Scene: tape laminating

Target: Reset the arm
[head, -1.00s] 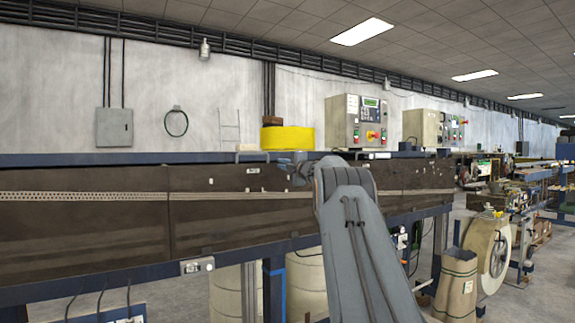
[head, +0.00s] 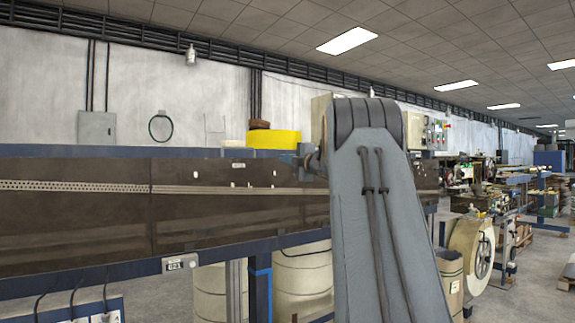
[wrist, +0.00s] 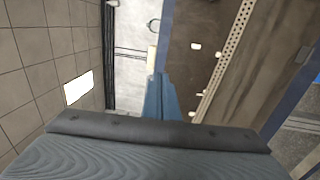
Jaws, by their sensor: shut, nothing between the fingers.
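My arm (head: 375,200) rises through the right of centre in the head view, its grey link large and close. My gripper (wrist: 158,80) shows in the wrist view as narrow blue fingers beyond the grey wrist body; they are together with nothing held. In the head view only a small blue-grey part shows left of the arm's top, and the fingertips cannot be made out. The long dark brown machine panel (head: 90,225) lies behind the arm, with a perforated strip along it.
A yellow roll (head: 274,139) sits on the machine's blue top rail. Pale drums (head: 302,280) stand under the machine. A large reel (head: 478,250) and a bin (head: 449,275) are at the right. Grey floor shows at the far right.

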